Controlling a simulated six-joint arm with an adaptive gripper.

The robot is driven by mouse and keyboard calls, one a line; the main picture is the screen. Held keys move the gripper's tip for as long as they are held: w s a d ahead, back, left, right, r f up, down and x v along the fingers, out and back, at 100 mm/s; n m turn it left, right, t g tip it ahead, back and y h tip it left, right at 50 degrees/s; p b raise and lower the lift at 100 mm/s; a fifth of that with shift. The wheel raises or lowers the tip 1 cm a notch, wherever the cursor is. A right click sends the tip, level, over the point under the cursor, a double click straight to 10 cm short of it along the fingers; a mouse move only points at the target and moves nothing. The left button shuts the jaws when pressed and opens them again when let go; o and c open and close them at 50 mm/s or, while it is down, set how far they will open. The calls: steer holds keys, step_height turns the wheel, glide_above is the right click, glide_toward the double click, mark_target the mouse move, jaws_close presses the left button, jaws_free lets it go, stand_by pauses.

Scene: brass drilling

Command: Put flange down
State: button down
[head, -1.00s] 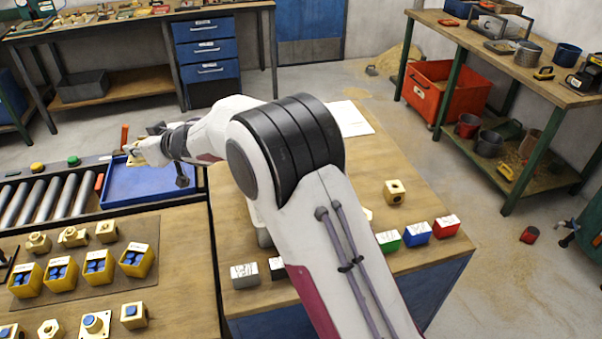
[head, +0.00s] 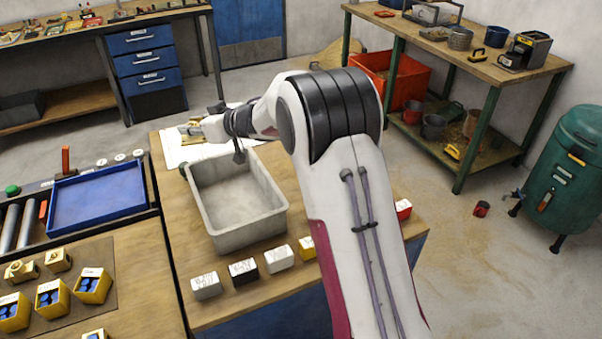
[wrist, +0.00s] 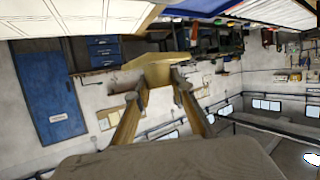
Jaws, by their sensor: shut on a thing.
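My gripper (head: 191,128) is at the far left part of the middle bench, beyond the grey bin. It is shut on the brass flange (wrist: 158,72), which shows between the fingertips in the wrist view. In the head view the flange is small and partly hidden by the fingers. A white sheet (head: 176,157) lies on the bench below and around the gripper. I cannot tell whether the flange touches the sheet.
A grey bin (head: 204,215) stands just in front of the gripper. Several small coloured blocks line the bench's front edge, including a black one (head: 243,272). A blue tray (head: 97,197) is at left, with yellow boxes (head: 93,285) nearer. My arm hides the bench's right part.

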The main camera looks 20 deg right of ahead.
steer(key=s+d+m+h, duration=0.1)
steer(key=s+d, duration=0.3)
steer(key=d, duration=1)
steer(key=s+d+m+h, duration=0.1)
steer(key=s+d, duration=0.3)
steer(key=d, duration=0.9)
steer(key=shift+t, duration=0.4)
step_height(320, 180, down, 5)
steer(key=shift+s+d+f, duration=0.15)
steer(key=shift+f, duration=0.05)
steer(key=shift+f, duration=0.15)
steer(key=shift+f, duration=3)
steer(key=shift+f, duration=1.85)
steer(key=shift+f, duration=0.1)
